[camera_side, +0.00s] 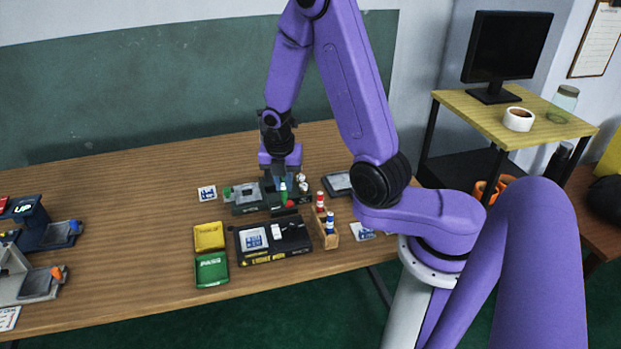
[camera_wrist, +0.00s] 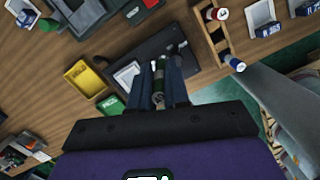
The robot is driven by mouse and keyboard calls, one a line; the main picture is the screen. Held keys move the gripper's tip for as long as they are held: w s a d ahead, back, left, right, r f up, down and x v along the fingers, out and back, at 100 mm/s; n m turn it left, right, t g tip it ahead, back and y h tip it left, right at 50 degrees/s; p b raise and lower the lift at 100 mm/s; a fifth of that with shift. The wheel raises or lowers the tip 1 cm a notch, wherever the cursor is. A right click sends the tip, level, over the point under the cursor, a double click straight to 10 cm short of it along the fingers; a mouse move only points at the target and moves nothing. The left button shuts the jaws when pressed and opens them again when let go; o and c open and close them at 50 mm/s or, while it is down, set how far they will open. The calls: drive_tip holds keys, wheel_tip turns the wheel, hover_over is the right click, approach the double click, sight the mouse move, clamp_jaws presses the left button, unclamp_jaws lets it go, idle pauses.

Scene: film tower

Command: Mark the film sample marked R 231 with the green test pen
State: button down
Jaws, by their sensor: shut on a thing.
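My gripper (camera_side: 282,176) is shut on the green test pen (camera_side: 283,190), above the bench. In the wrist view my gripper (camera_wrist: 160,74) has the pen (camera_wrist: 158,97) between its two fingers, with a dark green band showing. A blue-and-white film sample (camera_side: 255,238) lies on a black tray-like device (camera_side: 290,234) in front of the gripper; it shows partly in the wrist view (camera_wrist: 126,75). Other film samples lie at the back left (camera_side: 207,193) and near the pen rack (camera_side: 362,231).
A wooden rack (camera_side: 328,238) with red and blue pens stands right of the black device. A yellow bin (camera_side: 209,237) and a green PASS bin (camera_side: 212,270) stand left of it. A grey-green device (camera_side: 246,195) stands behind. The table's middle left is clear.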

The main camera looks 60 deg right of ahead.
drive_tip(key=w+a+n, duration=0.4)
drive_tip(key=w+a, duration=0.2)
drive_tip(key=a, duration=0.3)
drive_tip(key=shift+t, duration=0.3)
drive_tip(key=shift+w+f, duration=0.1)
drive_tip(key=shift+f, duration=2.9)
drive_tip(key=shift+f, duration=0.35)
drive_tip(key=shift+s+d, duration=0.85)
idle(1.0)
drive_tip(key=shift+w+r, duration=0.1)
drive_tip(key=shift+r, duration=0.4)
wheel_tip(320, 180, up, 6)
idle(0.7)
